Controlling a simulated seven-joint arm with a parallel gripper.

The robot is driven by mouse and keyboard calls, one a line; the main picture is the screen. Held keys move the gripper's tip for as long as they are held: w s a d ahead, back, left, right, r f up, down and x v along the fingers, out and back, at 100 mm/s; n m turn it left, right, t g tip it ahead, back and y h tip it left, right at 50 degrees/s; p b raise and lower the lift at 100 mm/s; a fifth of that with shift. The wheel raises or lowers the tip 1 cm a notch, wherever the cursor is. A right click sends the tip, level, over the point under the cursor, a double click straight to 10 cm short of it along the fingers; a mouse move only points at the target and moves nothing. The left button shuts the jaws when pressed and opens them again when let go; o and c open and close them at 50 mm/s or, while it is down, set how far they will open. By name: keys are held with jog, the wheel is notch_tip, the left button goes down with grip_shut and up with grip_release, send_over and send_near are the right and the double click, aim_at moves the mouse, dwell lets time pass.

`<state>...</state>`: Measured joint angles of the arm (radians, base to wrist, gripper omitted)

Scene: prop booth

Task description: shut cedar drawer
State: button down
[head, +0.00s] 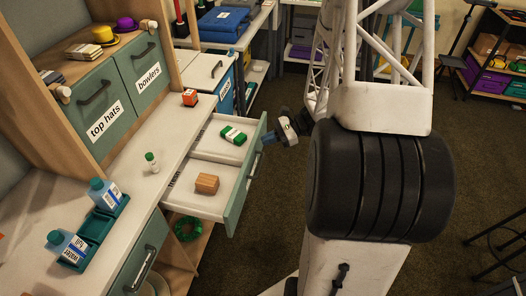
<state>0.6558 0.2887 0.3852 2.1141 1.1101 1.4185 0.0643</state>
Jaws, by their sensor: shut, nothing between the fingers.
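An open drawer (222,208) with a white inside and a green front sticks out from under the white counter; I take it as the cedar drawer, but its small side label is too unclear to read. A divider splits it. A green-and-white packet (233,135) lies in the far compartment and a brown wooden block (207,184) in the near one. My gripper (266,138) is shut and empty, just outside the far part of the drawer front. Whether it touches the front I cannot tell.
On the counter stand an orange box (190,98), a small green-capped bottle (152,162) and a teal tray (96,226) with blue-capped bottles. Green cabinets (97,110) are above. A green coil (188,229) sits below the drawer. Carpet (262,235) before the drawer is clear.

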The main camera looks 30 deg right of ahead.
aim_at(209, 143)
jog(key=d+f+m+t+h, duration=0.1)
jog(key=d+f+m+t, duration=0.8)
jog(key=d+f, duration=0.4)
notch_tip(209, 143, down, 3)
jog(key=shift+s+d+f, duration=0.15)
jog(key=shift+s+d, duration=0.1)
jog(key=shift+s, duration=0.15)
jog(key=shift+w+a, duration=0.1)
jog(key=x, duration=1.3)
jog(key=shift+w+a+f, duration=0.15)
jog(key=shift+w+a, duration=0.05)
jog(key=shift+w, duration=0.15)
jog(key=shift+w+a, duration=0.1)
jog(key=shift+a, duration=0.05)
jog(key=x, duration=2.3)
jog(key=shift+w+f, duration=0.15)
jog(key=shift+f, duration=0.25)
jog(key=shift+w+a, duration=0.1)
jog(key=shift+w, duration=0.15)
